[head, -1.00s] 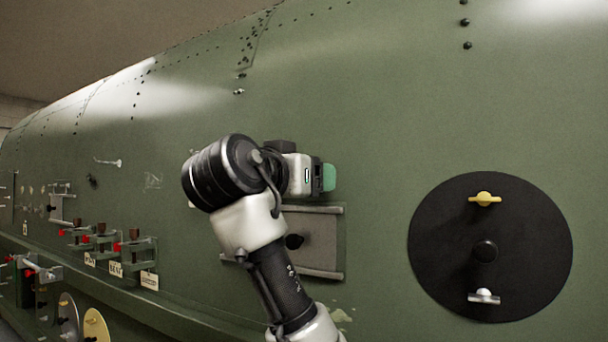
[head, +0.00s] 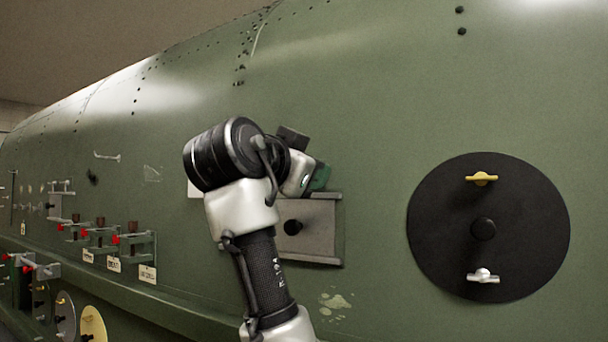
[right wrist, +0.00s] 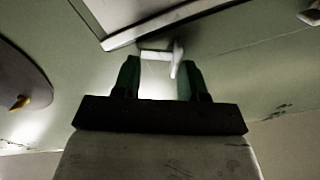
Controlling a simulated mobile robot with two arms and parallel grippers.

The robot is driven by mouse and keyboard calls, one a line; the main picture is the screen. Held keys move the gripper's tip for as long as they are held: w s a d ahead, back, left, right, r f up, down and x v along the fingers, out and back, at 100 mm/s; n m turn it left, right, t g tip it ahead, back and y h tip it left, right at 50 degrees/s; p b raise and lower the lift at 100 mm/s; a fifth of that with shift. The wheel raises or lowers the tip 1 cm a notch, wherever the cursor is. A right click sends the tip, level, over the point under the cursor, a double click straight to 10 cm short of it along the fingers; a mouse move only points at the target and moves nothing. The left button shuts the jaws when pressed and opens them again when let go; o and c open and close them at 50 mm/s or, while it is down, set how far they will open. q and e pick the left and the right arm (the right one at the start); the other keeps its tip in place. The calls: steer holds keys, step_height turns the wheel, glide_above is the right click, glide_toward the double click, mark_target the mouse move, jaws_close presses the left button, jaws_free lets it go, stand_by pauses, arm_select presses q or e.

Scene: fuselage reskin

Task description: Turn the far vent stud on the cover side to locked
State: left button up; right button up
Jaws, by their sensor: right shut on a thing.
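My right gripper (head: 318,178) is at the fuselage side, just above the grey framed plate (head: 310,228). In the right wrist view its two green fingers (right wrist: 159,78) stand either side of a small white winged stud (right wrist: 177,58), which lies close to the right finger. A small white patch (right wrist: 154,56) shows beside the stud. In the head view my wrist and gripper hide this stud, so its turn position cannot be read there. My left gripper is not in view.
A black round cover (head: 435,225) at the right carries a yellow winged stud (head: 481,179), a black knob (head: 483,229) and a white winged stud (head: 483,276). Brackets with red parts (head: 135,240) and tags line the lower left. The green skin (head: 380,120) above is clear.

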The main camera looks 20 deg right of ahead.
steer(key=o, duration=0.9)
steer(key=shift+w+d, duration=0.1)
steer(key=b+v, duration=0.4)
steer(key=v, duration=0.6)
steer(key=shift+s+a, duration=0.25)
steer(key=shift+a, duration=0.05)
steer(key=shift+c, duration=0.3)
